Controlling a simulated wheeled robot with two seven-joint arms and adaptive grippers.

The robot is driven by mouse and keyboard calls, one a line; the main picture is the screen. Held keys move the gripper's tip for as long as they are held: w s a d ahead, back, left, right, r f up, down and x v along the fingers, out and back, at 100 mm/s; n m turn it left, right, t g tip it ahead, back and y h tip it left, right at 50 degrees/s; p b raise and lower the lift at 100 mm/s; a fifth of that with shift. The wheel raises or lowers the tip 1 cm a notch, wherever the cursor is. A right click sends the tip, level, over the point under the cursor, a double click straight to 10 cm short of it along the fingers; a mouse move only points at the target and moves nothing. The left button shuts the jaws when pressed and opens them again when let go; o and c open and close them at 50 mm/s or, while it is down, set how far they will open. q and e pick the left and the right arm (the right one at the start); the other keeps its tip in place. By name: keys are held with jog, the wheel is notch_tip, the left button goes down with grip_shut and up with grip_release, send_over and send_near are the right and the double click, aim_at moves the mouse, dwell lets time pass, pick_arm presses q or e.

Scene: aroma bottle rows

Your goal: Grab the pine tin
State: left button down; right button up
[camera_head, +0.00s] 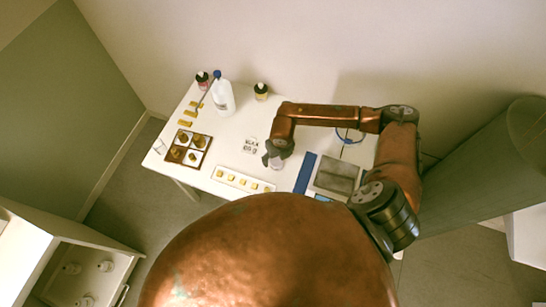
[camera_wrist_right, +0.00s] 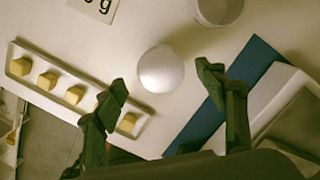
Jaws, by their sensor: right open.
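My right gripper (camera_head: 274,161) is over the front middle of the white table in the head view. In the right wrist view my right gripper (camera_wrist_right: 164,82) is open, with its two dark fingers spread. A round, plain white thing (camera_wrist_right: 161,69) shows in the gap between the fingertips, with the fingers apart from it. A second pale, round, cup-like thing (camera_wrist_right: 219,8) stands beyond it at the top edge, partly cut off. No pine label is readable, so I cannot tell which is the pine tin. My left gripper is not in view.
A strip tray (camera_head: 222,180) with several yellow cubes lies at the front edge. A card (camera_head: 251,146), blue strip (camera_head: 305,173) and grey box (camera_head: 337,177) are nearby. A white bottle (camera_head: 223,98) and small bottles (camera_head: 261,92) stand behind. A compartment tray (camera_head: 188,148) is at left.

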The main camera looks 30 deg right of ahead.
aim_at(277, 161)
notch_tip(277, 161, down, 3)
jog(key=shift+w+f+p, duration=0.1)
jog(key=shift+w+p, duration=0.05)
jog(key=shift+p, duration=0.2)
notch_tip(277, 161, down, 3)
jog(key=shift+w+d+r, duration=0.1)
jog(key=shift+r, duration=0.1)
jog(key=shift+f, duration=0.1)
jog(key=c, duration=1.3)
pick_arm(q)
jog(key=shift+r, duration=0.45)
